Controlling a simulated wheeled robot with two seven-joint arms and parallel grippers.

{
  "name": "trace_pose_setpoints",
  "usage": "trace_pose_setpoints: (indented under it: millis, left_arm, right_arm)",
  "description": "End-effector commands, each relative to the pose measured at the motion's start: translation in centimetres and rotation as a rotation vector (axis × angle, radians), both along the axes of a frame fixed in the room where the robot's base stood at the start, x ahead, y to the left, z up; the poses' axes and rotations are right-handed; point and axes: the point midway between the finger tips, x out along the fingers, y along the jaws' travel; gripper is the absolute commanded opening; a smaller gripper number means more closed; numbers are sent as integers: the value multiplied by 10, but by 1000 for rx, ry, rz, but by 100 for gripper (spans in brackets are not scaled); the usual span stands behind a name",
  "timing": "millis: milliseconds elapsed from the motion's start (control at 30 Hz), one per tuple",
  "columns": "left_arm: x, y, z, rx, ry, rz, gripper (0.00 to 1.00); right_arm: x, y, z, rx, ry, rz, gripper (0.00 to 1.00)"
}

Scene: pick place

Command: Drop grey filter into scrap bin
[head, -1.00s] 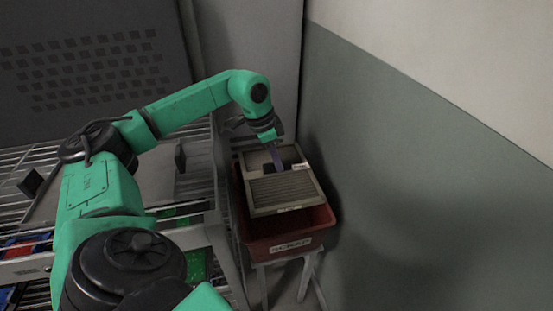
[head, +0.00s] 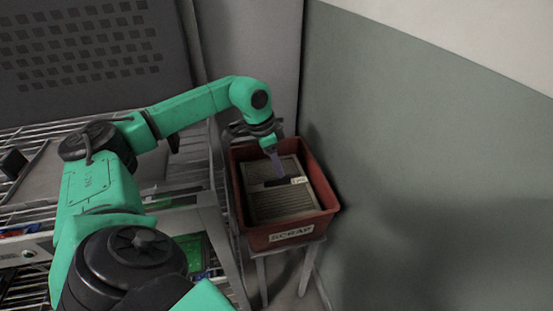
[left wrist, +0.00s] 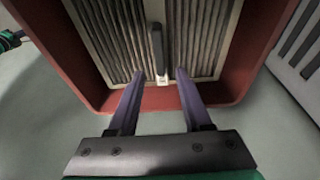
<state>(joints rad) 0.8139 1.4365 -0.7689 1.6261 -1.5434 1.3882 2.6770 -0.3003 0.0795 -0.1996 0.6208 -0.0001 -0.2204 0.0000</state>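The grey filter (head: 284,206), a pleated panel in a pale frame with a central bar, lies inside the red scrap bin (head: 262,240). In the left wrist view the filter (left wrist: 200,35) lies within the red walls of the bin (left wrist: 88,82). My left gripper (head: 280,170) is over the filter, its fingers pointing down into the bin. In the left wrist view the two purple fingers (left wrist: 160,76) are spread, with the filter's dark bar between and beyond them; nothing is held. Whether the fingertips touch the filter is unclear. My right gripper is not in view.
The bin stands on a grey stand (head: 262,280) close to the green-and-white wall (head: 410,170) on the right. A wire rack (head: 190,175) with green and other items stands left of it.

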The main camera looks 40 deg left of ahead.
Motion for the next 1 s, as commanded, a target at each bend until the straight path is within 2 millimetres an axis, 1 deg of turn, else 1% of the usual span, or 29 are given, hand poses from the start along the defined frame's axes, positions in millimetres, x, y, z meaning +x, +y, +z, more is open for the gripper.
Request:
trace_pose_setpoints:
  millis: [267,367,467,567,700,800,900,1000]
  left_arm:
    - [0,0,0,1,1,0,54]
    - [-1,1,5,1,-1,0,54]
    - [-4,4,21,2,-2,2,54]
    - [-9,8,48,1,-5,2,54]
    - [-19,14,91,0,-6,1,54]
    - [-25,17,117,0,-4,0,54]
    - [-29,20,134,0,-2,0,54]
    - [-31,21,140,-1,-1,0,54]
  right_arm:
    - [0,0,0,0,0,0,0]
    - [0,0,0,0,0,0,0]
    - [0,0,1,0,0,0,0]
    - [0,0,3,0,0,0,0]
    - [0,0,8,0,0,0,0]
    - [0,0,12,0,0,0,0]
    - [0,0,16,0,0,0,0]
    - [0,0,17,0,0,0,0]
